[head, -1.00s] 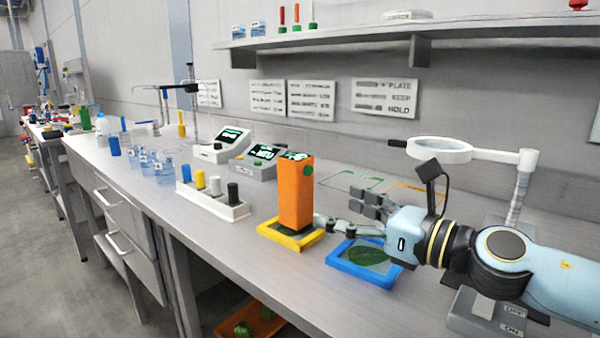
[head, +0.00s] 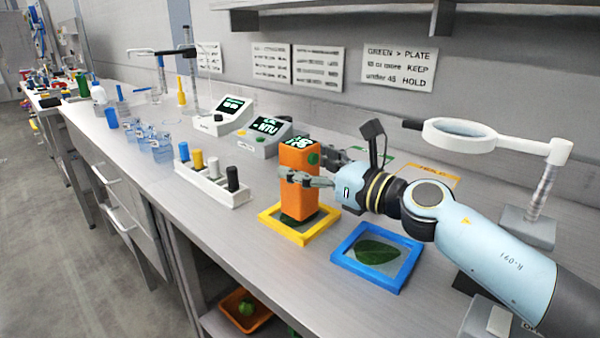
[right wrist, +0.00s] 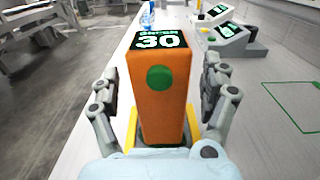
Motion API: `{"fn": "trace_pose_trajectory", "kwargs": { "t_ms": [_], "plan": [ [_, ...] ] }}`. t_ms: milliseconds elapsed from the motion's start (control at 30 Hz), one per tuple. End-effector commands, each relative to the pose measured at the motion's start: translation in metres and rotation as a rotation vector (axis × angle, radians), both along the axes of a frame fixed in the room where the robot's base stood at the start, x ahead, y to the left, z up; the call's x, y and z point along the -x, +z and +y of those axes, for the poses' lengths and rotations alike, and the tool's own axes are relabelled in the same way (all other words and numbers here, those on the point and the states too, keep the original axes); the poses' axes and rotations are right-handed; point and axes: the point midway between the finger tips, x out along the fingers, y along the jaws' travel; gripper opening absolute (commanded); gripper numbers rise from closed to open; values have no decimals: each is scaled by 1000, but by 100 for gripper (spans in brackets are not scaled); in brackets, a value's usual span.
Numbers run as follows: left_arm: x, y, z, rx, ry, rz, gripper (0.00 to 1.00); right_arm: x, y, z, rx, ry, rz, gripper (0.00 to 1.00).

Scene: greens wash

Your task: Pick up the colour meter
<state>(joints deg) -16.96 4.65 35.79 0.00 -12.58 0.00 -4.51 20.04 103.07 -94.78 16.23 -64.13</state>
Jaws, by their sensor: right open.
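The colour meter is an orange upright block (head: 299,190) with a dark screen on top and a green round button. It stands on the yellow-framed tray (head: 322,228) on the bench. In the right wrist view the meter (right wrist: 160,105) fills the middle and its screen reads "GREEN 30". My right gripper (head: 308,170) is open, with one finger on each side of the meter. The right wrist view shows the fingers (right wrist: 161,100) with gaps between them and the meter's sides. My left gripper is not in view.
A blue-framed tray (head: 398,283) with a leaf lies just right of the yellow one. A white rack of capped vials (head: 215,188) stands to the left. Two screened meters (head: 264,137) stand behind. A ring magnifier (head: 462,136) stands at the right.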

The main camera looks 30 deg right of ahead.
Motion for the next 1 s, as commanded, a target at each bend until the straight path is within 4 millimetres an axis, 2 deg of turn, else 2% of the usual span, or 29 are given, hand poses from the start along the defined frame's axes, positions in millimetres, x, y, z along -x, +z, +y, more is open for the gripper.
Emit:
{"fn": "trace_pose_trajectory", "kwargs": {
  "t_ms": [133, 400, 900, 933, 1000],
  "plan": [
    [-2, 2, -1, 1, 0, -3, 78, -16, 0, 5, 0, -1, 0, 80],
    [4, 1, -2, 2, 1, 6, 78, -19, -1, 6, 1, 0, 1, 78],
    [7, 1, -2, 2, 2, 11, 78, -18, 0, 6, 1, 0, 0, 13],
    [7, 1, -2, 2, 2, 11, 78, -18, 0, 6, 1, 0, 0, 10],
    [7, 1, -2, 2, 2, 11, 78, -18, 0, 6, 1, 0, 0, 10]
  ]
}}
